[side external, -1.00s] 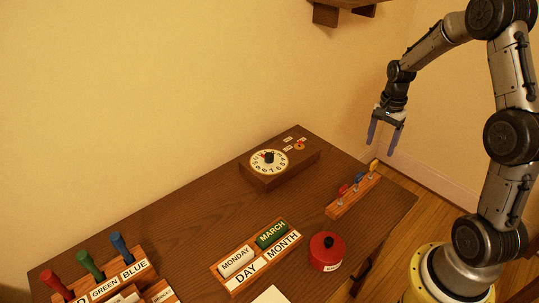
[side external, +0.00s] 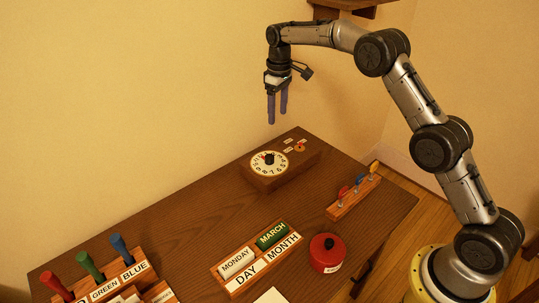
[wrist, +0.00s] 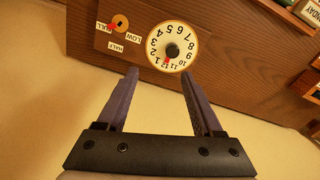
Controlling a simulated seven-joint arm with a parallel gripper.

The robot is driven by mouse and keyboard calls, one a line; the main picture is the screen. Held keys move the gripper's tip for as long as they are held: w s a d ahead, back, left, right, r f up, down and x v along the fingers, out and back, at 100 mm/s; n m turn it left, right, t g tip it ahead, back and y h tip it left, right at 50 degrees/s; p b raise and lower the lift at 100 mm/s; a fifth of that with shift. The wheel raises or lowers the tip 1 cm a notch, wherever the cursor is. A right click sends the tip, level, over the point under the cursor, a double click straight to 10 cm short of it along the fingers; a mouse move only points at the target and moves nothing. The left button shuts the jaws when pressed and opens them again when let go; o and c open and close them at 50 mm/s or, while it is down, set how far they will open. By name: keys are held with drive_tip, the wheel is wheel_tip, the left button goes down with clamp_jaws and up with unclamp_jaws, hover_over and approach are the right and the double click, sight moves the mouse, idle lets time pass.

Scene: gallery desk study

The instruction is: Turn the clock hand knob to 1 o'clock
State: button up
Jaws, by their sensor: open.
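The clock dial (side external: 257,168) is a cream disc with black numbers on top of a wooden box (side external: 283,178) on the desk. Its black knob (side external: 269,158) stands at the centre. In the wrist view the dial (wrist: 187,40) lies just beyond the fingertips, with the knob (wrist: 172,50) unobstructed. A red pointer (wrist: 167,61) on the knob points near the 12; its exact setting is too small to read. My gripper (side external: 277,119) is open and empty, pointing down above the box and apart from the knob. Its two fingers also show in the wrist view (wrist: 160,74).
A small orange dial (side external: 299,147) with FULL, LOW and HALF labels shares the box. A rack with coloured pieces (side external: 350,199), a red round container (side external: 326,252), a DAY/MONTH block (side external: 257,258) and coloured pegs (side external: 88,264) stand around the desk. The wall is close behind.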

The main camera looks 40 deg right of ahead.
sight(269, 156)
drive_tip(key=shift+n, duration=0.3)
drive_tip(key=a+f, duration=0.1)
drive_tip(key=f, duration=0.4)
drive_tip(key=a+f, duration=0.1)
drive_tip(key=f, duration=0.4)
drive_tip(key=a+f, duration=0.1)
drive_tip(key=f, duration=0.4)
drive_tip(key=shift+w+f, duration=0.15)
drive_tip(key=shift+f, duration=0.05)
clamp_jaws()
